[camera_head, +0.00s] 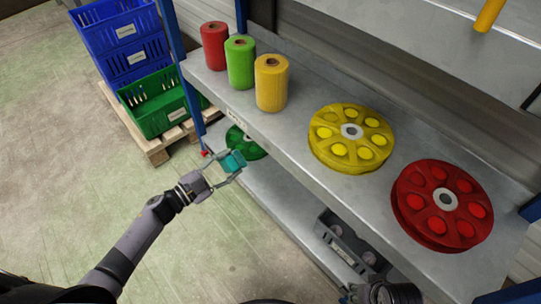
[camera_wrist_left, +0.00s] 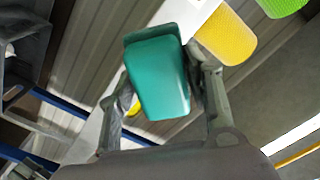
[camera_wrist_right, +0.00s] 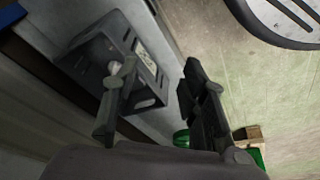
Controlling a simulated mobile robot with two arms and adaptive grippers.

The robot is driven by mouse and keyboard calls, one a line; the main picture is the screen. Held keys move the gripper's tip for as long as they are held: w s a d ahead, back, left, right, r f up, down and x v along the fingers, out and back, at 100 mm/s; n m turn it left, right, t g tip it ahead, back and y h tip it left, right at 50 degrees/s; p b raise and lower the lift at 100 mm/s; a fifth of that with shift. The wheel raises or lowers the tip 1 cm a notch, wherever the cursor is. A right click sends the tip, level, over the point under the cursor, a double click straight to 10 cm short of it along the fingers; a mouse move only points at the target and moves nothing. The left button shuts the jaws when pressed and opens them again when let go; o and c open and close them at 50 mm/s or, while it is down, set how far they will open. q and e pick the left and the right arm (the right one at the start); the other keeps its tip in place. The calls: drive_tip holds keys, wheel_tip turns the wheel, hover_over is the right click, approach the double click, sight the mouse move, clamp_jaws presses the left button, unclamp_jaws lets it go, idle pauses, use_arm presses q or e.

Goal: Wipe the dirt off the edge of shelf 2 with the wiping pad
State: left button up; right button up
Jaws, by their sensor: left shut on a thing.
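The teal wiping pad (camera_head: 233,161) is held between the fingers of my left gripper (camera_head: 229,168), close in front of the front edge of the upper grey shelf (camera_head: 300,165). It also shows large in the left wrist view (camera_wrist_left: 160,78). I cannot tell whether the pad touches the edge. A small label (camera_head: 235,117) sits on that edge, too small to read surely. No dirt can be made out on the edge. My right gripper (camera_wrist_right: 158,90) is open and empty near the lower shelf; in the head view only part of it shows at the bottom right.
Red (camera_head: 214,46), green (camera_head: 240,62) and yellow (camera_head: 271,83) spools, a yellow wheel (camera_head: 351,138) and a red wheel (camera_head: 442,205) stand on the upper shelf. A dark bin (camera_head: 345,240) and green wheel (camera_head: 246,143) are below. Crates (camera_head: 158,103) stand left on a pallet.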

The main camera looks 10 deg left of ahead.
use_arm(q)
drive_tip(key=shift+w+d, duration=0.25)
drive_tip(key=shift+w, duration=0.1)
drive_tip(key=x, duration=0.3)
drive_tip(key=shift+w+d+b, duration=0.25)
drive_tip(key=shift+w+b, duration=0.05)
drive_tip(key=shift+b, duration=0.1)
drive_tip(key=shift+x, duration=1.2)
use_arm(e)
drive_tip(key=shift+w+v, duration=0.15)
drive_tip(key=shift+v, duration=1)
drive_tip(key=shift+w+v, duration=0.2)
drive_tip(key=shift+v, duration=0.95)
drive_tip(key=shift+r, duration=0.1)
use_arm(q)
drive_tip(key=shift+w+d+b, duration=0.1)
drive_tip(key=shift+b, duration=0.2)
drive_tip(key=shift+w, duration=0.1)
drive_tip(key=shift+w+d, duration=0.2)
use_arm(e)
drive_tip(key=shift+r, duration=0.5)
